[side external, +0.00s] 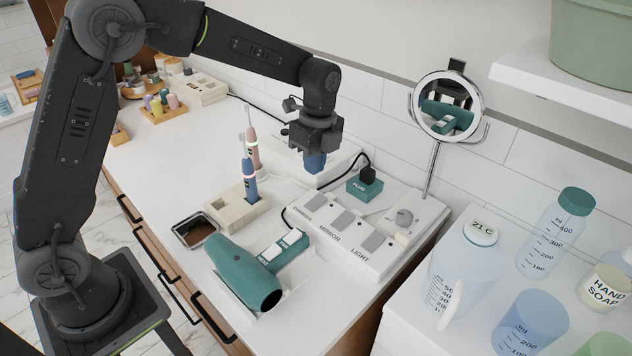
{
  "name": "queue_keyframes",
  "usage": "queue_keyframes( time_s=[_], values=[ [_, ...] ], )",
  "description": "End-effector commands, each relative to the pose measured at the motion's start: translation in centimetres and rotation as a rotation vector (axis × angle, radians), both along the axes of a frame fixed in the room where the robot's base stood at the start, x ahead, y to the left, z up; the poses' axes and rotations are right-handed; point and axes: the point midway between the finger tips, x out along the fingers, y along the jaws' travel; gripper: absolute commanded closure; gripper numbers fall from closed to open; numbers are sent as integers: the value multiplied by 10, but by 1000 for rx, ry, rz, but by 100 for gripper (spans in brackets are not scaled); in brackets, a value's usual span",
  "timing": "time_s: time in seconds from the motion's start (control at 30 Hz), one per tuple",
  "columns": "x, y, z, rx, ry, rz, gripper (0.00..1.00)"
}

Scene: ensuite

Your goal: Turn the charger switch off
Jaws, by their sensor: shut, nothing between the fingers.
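A white switch panel (385,258) lies on the counter with a row of grey rocker switches. The front labels read what looks like CHARGER, then MIRROR and LIGHT. The charger switch (315,201) is the leftmost, the mirror switch (343,220) is in the middle, and the light switch (373,240) is to the right. Which way each rocker is tilted is too small to tell. My gripper (315,163) points down with blue fingertips, shut and empty, above and behind the charger switch, apart from it.
A teal hair dryer (245,270) lies in front. A round mirror (447,106) stands behind right. Bottles and a jug (462,265) stand right. The left counter is mostly clear.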

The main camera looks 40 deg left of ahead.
Motion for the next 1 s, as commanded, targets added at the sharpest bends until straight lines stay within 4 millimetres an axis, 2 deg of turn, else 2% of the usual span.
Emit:
queue_keyframes(
  time_s=[0.1, 0.3, 0.77, 0.87, 1.0],
  values=[
    [-2, 0, 24, 0, -4, 0, 100],
    [-4, 0, 45, 0, -1, 0, 100],
    [-6, 0, 51, 1, -2, 6, 100],
    [-13, 2, 60, 4, -23, 56, 100],
    [-41, 7, 88, 9, -99, 242, 100]
  ],
)
